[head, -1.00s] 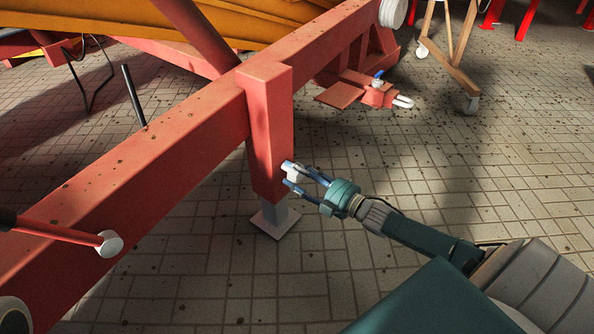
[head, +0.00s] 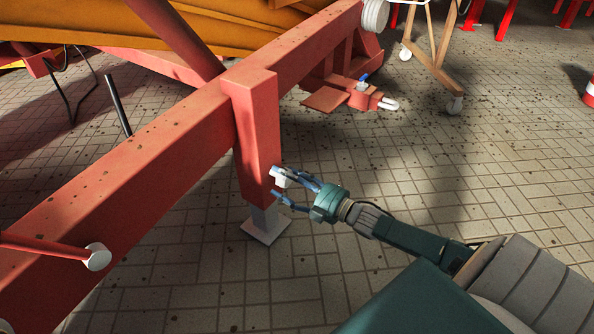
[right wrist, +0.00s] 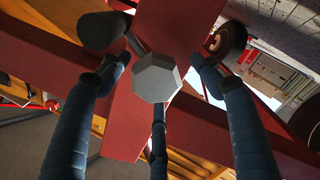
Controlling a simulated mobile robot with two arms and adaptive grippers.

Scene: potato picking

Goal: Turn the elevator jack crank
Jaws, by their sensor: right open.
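The elevator jack is a red square post (head: 256,135) with a grey leg and square foot plate (head: 265,228) on the floor. My right gripper (head: 277,184) is at the lower right side of the post, with its fingers open and pointing at it. A small pale piece, seemingly the crank's end, shows between the fingers. In the right wrist view a grey many-sided knob (right wrist: 157,78) lies between my spread fingers, with a dark cylinder (right wrist: 101,31) at its upper left. I cannot tell whether the fingers touch the knob. My left gripper is out of view.
A long red beam (head: 150,150) runs diagonally past the post. A red rod with a white end (head: 97,257) sticks out at the left. A red hitch (head: 365,97) and a wheeled wooden stand (head: 440,60) are behind. The tiled floor at right is open.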

